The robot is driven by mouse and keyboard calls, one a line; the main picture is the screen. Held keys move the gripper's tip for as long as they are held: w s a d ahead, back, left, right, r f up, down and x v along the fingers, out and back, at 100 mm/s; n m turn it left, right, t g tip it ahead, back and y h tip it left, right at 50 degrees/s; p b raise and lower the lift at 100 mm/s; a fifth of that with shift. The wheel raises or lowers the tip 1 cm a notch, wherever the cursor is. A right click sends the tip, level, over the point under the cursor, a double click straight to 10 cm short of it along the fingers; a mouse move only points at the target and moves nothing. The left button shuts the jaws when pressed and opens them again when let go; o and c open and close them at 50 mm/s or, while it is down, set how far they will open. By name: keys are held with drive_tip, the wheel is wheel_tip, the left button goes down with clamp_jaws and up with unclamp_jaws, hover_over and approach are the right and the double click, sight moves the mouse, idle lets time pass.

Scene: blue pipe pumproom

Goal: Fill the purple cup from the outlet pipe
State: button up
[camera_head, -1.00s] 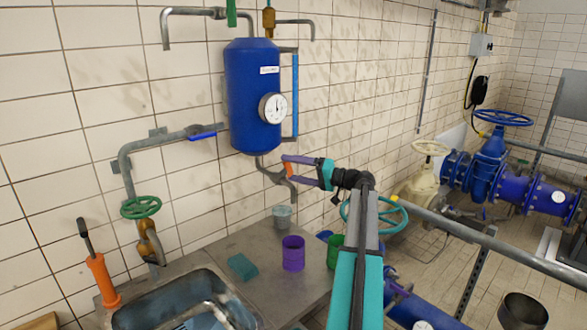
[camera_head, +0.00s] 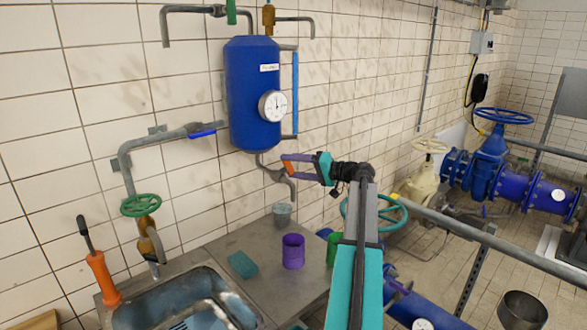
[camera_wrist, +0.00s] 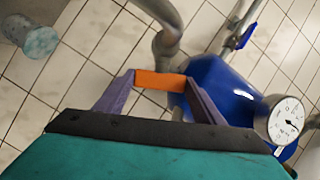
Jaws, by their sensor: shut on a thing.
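The purple cup (camera_head: 293,251) stands upright on the metal counter (camera_head: 262,286). The outlet pipe (camera_head: 292,187) curves down from under the blue tank (camera_head: 251,105). My gripper (camera_head: 284,166) is beside this pipe, just below the tank. In the wrist view its two purple fingers (camera_wrist: 160,85) are closed on an orange handle (camera_wrist: 160,81) by the pipe, which also shows there (camera_wrist: 166,38). A small grey cup (camera_head: 282,215) stands on the counter roughly below the pipe's end. The purple cup is in front of it, not under the pipe. No water shows at the outlet.
A green cup (camera_head: 333,248) is right of the purple cup, partly hidden by my arm. A teal sponge (camera_head: 242,265) lies to its left, near the sink (camera_head: 180,300). Another pipe with a blue lever (camera_head: 203,134) runs along the wall. A teal handwheel (camera_head: 393,215) is behind my arm.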

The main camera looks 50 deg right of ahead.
drive_tip(key=shift+a+m+g+h, duration=0.1)
drive_tip(key=shift+m+g+h, duration=0.3)
drive_tip(key=shift+h, duration=0.2)
drive_tip(key=o, duration=1.1)
drive_tip(key=shift+c, duration=0.2)
drive_tip(key=b+v, duration=0.4)
drive_tip(key=v, duration=1)
drive_tip(key=shift+w, duration=0.1)
